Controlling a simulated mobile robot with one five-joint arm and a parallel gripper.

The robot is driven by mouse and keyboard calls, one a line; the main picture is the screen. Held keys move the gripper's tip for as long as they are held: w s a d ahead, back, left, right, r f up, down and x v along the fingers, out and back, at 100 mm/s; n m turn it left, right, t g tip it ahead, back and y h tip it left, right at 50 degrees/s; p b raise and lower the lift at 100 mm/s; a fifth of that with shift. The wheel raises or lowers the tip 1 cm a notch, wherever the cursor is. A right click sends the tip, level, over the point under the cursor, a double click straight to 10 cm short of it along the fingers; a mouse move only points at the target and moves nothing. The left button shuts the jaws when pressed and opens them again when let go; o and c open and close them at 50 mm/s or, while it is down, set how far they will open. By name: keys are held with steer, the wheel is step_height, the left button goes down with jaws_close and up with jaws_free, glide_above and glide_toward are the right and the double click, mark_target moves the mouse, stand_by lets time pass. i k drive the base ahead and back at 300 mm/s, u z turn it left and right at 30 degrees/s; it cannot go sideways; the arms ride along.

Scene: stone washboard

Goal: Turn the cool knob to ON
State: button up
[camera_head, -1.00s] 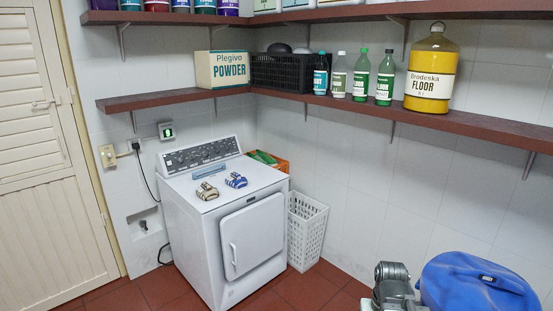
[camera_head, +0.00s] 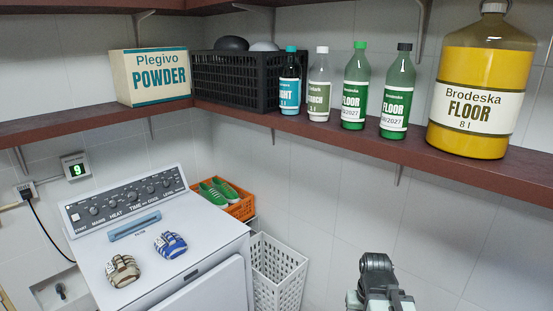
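A white dryer (camera_head: 215,233) stands against the back wall. Its dark control panel (camera_head: 122,199) carries a row of round knobs with small labels below, such as MAINS, HEAT and TIME. The cool knob (camera_head: 151,188) appears to be toward the right of the row. Its pointer is too small to read, so I cannot tell its setting. A grey part of my arm (camera_head: 376,282) shows at the bottom right, well apart from the dryer. My gripper's fingers are not visible.
Two pairs of rolled socks, beige (camera_head: 122,270) and blue (camera_head: 170,244), lie on the dryer top. An orange crate (camera_head: 242,208) with green shoes and a white basket (camera_head: 278,270) stand beside it. A shelf (camera_head: 330,140) with bottles runs above.

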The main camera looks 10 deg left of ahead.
mark_target(150, 189)
steer(key=i, duration=1.95)
steer(key=u, duration=2.2)
